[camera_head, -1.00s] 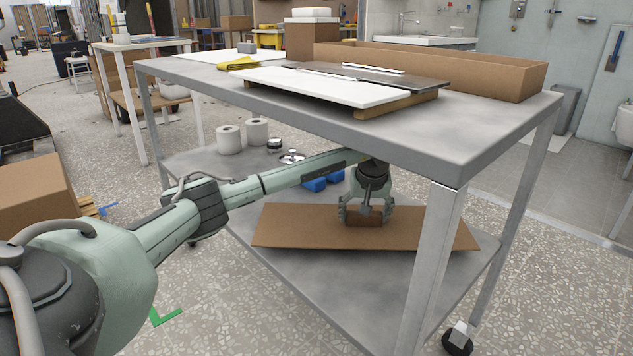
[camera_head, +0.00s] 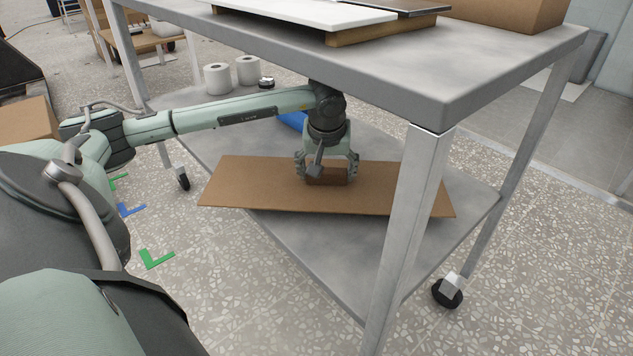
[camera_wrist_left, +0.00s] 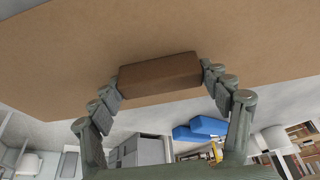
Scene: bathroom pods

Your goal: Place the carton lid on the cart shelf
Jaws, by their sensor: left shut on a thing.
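The carton lid (camera_head: 250,190) is a flat brown cardboard panel with a darker brown block-shaped grip (camera_head: 327,174) on its top. It lies at the level of the cart's lower shelf (camera_head: 350,255), with its front edge reaching past the shelf's left edge. I cannot tell whether it rests fully on the shelf. My left gripper (camera_head: 327,169) points down and is shut on the block from both sides. In the left wrist view the block (camera_wrist_left: 160,76) sits between the two fingers, with the lid (camera_wrist_left: 220,30) behind it. My right gripper is not in view.
The cart's tabletop (camera_head: 440,85) is close above my left arm, and a front leg (camera_head: 410,220) stands right of the gripper. Toilet rolls (camera_head: 217,78) and a blue item (camera_head: 293,121) are on the lower shelf behind. The shelf's front right part is bare.

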